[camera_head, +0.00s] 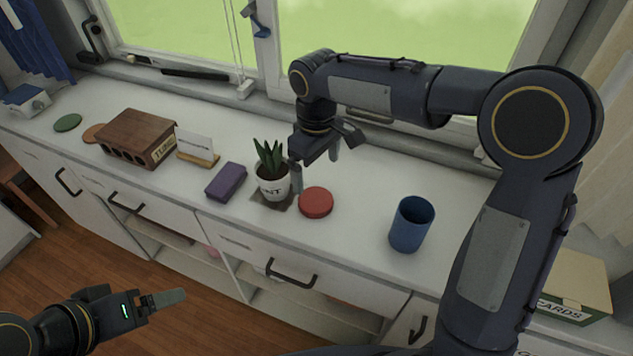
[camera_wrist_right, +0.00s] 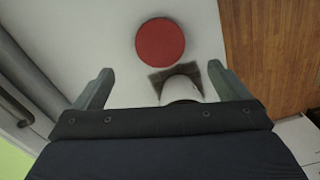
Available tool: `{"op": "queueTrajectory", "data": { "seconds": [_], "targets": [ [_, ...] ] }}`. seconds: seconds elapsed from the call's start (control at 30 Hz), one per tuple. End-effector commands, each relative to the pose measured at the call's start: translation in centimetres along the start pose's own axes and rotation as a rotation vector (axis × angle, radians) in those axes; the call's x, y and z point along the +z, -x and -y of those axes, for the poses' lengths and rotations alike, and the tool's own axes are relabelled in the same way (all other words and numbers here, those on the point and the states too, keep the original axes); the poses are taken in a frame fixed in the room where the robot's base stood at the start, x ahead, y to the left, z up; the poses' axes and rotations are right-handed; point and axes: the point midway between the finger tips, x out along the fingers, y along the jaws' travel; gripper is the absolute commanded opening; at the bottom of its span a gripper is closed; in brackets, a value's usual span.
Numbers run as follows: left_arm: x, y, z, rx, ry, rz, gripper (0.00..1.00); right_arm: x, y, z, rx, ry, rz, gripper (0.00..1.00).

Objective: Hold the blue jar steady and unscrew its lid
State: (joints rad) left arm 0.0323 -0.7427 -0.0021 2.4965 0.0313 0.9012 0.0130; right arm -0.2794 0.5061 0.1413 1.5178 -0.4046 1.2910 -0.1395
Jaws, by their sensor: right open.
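The blue jar (camera_head: 411,226) stands upright on the white counter at the right, its top open with no lid on it. A red round disc (camera_head: 316,202), which looks like a lid, lies flat on the counter left of the jar. It also shows in the right wrist view (camera_wrist_right: 160,43), just beyond the fingertips. My right gripper (camera_head: 315,167) is open and empty above the counter, beside the potted plant and behind the red disc. My left gripper (camera_head: 167,298) is at the lower left, away from the counter top; its fingers overlap, so its opening is unclear.
A white plant pot (camera_head: 272,186) on a dark mat stands close to my right fingers. Left of it are a purple block (camera_head: 226,182), a card holder (camera_head: 197,157) and a brown wooden box (camera_head: 137,138). A cards box (camera_head: 575,287) is at far right. Counter between disc and jar is clear.

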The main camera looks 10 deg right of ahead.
Motion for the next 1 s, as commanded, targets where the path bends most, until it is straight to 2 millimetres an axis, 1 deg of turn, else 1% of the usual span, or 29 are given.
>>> {"op": "queueTrajectory", "data": {
  "seconds": [0.03,0.13,0.37,0.47,0.57,0.67,0.7,0.73,0.8,0.9,1.0],
  "targets": [
    [0.0,0.0,0.0,0.000,0.000,0.000,0.84,-0.1,0.7,0.0,0.000,0.000,-0.002,0.95],
    [0.0,0.0,0.0,0.000,0.000,0.000,0.84,0.0,1.6,0.1,0.000,0.000,-0.001,0.95],
    [0.0,0.0,0.0,0.000,0.000,0.000,0.84,0.1,2.2,0.0,-0.001,-0.003,-0.002,0.95],
    [0.0,0.0,0.0,0.000,0.000,0.000,0.84,1.5,2.9,-0.3,-0.006,-0.032,-0.023,0.95],
    [0.0,0.0,0.0,0.000,0.000,0.000,0.84,4.8,4.0,-0.7,-0.021,-0.107,-0.075,0.95],
    [0.0,0.0,0.0,0.000,0.000,0.000,0.84,9.6,5.1,-0.6,-0.046,-0.224,-0.156,0.95],
    [0.0,0.0,0.0,0.000,0.000,0.000,0.84,11.6,5.2,-0.3,-0.059,-0.277,-0.192,0.95],
    [0.0,0.0,0.0,0.000,0.000,0.000,0.84,13.0,5.3,0.0,-0.068,-0.317,-0.220,0.95],
    [0.0,0.0,0.0,0.000,0.000,0.000,0.84,16.2,5.2,0.9,-0.090,-0.412,-0.286,0.95],
    [0.0,0.0,0.0,0.000,0.000,0.000,0.84,20.0,4.4,2.7,-0.121,-0.545,-0.381,0.95],
    [0.0,0.0,0.0,0.000,0.000,0.000,0.84,22.5,3.2,4.5,-0.149,-0.661,-0.465,0.95]
  ]
}}
